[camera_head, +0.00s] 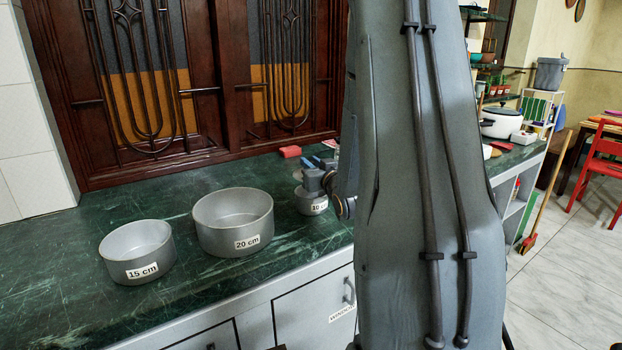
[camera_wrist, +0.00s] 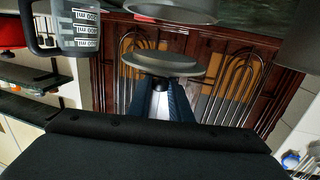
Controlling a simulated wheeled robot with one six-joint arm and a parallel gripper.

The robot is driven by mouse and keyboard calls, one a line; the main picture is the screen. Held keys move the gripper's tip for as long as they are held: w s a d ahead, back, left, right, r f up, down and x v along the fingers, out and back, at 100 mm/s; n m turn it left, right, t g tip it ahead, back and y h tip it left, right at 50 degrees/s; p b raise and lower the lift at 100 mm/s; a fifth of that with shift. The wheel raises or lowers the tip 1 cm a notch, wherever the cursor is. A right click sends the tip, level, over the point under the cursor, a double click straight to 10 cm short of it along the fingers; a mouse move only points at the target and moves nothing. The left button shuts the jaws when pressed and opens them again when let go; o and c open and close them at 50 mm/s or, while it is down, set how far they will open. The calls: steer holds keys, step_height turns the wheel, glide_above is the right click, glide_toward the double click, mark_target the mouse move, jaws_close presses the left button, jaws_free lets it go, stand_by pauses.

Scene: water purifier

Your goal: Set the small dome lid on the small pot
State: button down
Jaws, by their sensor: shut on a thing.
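In the wrist view, which looks upside down, my gripper (camera_wrist: 161,88) is shut on the knob of a grey round lid (camera_wrist: 163,62), seen nearly edge-on. A grey pot (camera_wrist: 172,10) shows just beyond the lid at the top edge, with a visible gap between them. In the head view, the small pot labelled 10 cm (camera_head: 312,205) stands on the counter beside my arm.
A 20 cm pot (camera_head: 233,222) and a 15 cm pot (camera_head: 138,252) stand on the green counter (camera_head: 60,300) to the left. A grey measuring cup (camera_wrist: 75,30) shows in the wrist view. A red block (camera_head: 290,151) lies near the wooden doors. The counter's front left is clear.

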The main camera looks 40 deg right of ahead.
steer(key=shift+s+f, duration=0.1)
steer(key=shift+f, duration=2.05)
steer(key=shift+f+b, duration=0.3)
steer(key=shift+f, duration=0.15)
steer(key=c, duration=1.6)
jaws_free()
steer(key=shift+r, duration=0.1)
steer(key=shift+r+p, duration=0.25)
steer(key=shift+p, duration=0.05)
steer(key=shift+s+r, duration=0.2)
steer(key=shift+s, duration=0.05)
steer(key=shift+p+v, duration=0.65)
steer(key=shift+v, duration=5.1)
